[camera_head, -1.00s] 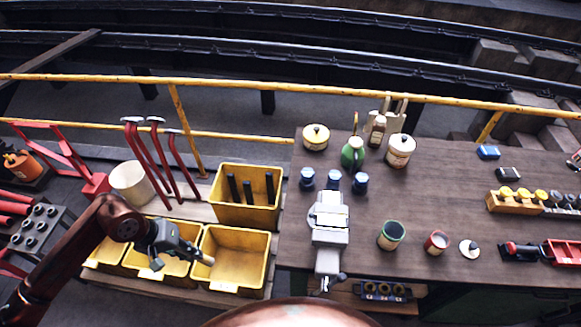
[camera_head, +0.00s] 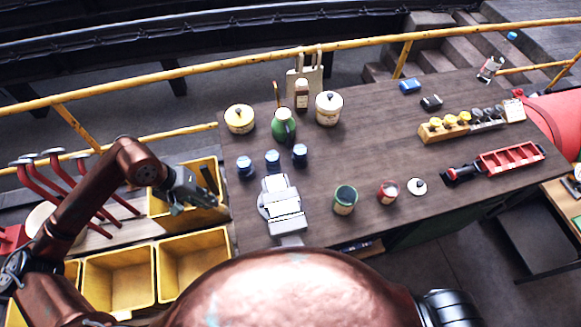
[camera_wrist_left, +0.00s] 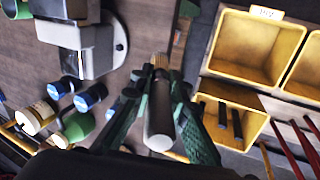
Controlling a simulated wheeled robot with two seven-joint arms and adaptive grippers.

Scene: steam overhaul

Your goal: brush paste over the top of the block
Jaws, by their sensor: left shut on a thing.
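My left gripper (camera_head: 190,192) is beside the table's left edge, by the rear yellow bin. In the left wrist view, its fingers (camera_wrist_left: 160,95) are shut on a brush (camera_wrist_left: 160,122) with a grey, round handle and a tan tip pointing away. A grey, vise-like block (camera_head: 282,207) stands at the table's front left, to the right of the gripper and apart from it. It also shows in the left wrist view (camera_wrist_left: 92,42). A dark open tin (camera_head: 344,201) and a red tin (camera_head: 388,192) stand right of it; which holds paste I cannot tell. My right gripper is not seen.
Three blue-capped pieces (camera_head: 273,161) stand behind the block. Behind them are a green can (camera_head: 283,129) and cream pots (camera_head: 240,120). Yellow bins (camera_head: 118,280) and red-handled tools (camera_head: 75,185) lie left of the table (camera_head: 385,145). A yellow rail (camera_head: 300,62) runs behind.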

